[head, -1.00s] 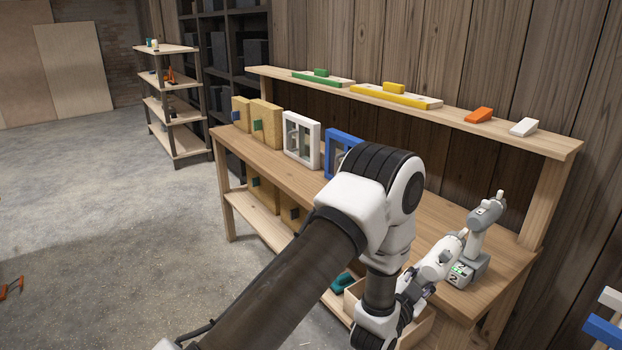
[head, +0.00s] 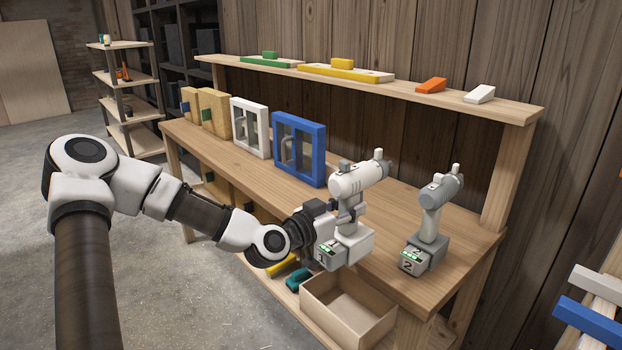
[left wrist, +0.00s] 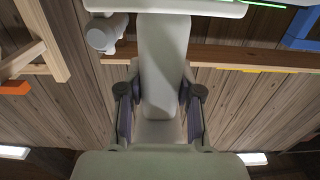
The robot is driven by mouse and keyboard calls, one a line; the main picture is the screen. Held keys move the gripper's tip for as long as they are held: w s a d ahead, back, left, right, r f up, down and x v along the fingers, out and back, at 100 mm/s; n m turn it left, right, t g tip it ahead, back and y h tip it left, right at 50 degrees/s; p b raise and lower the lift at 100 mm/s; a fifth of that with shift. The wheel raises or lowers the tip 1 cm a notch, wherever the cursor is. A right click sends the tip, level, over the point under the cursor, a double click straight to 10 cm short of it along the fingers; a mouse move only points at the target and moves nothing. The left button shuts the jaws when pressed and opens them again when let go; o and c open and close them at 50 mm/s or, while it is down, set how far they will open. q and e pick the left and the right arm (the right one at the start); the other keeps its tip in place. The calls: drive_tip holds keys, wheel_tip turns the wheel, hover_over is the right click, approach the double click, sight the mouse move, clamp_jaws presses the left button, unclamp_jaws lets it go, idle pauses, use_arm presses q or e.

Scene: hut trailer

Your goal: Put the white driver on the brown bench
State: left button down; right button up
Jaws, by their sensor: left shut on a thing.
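The white driver (head: 358,180) is upright in the head view, with a light boxy base marked 1 and a green light. My left gripper (head: 346,212) is shut on its handle from the left. The driver overlaps the front part of the brown bench (head: 376,225); I cannot tell whether its base touches the top. In the left wrist view, the white driver (left wrist: 165,65) fills the middle between the two fingers of the gripper (left wrist: 160,112). My right gripper is not in view.
A grey driver (head: 432,210) marked 2 stands on the bench to the right. A blue frame (head: 316,155) and a white frame (head: 262,128) stand behind to the left. An open wooden box (head: 372,322) is below the front edge. A narrow shelf (head: 440,98) runs above.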

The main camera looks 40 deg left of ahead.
use_arm(q)
drive_tip(key=shift+w+a, duration=0.15)
drive_tip(key=shift+w, duration=0.05)
drive_tip(key=w+a+f, duration=0.2)
drive_tip(key=w, duration=0.5)
drive_tip(key=w+a+f, duration=0.2)
drive_tip(key=w+f, duration=0.1)
drive_tip(key=w, duration=0.5)
drive_tip(key=c, duration=0.8)
unclamp_jaws()
drive_tip(key=shift+d, duration=0.1)
drive_tip(key=shift+s, duration=0.1)
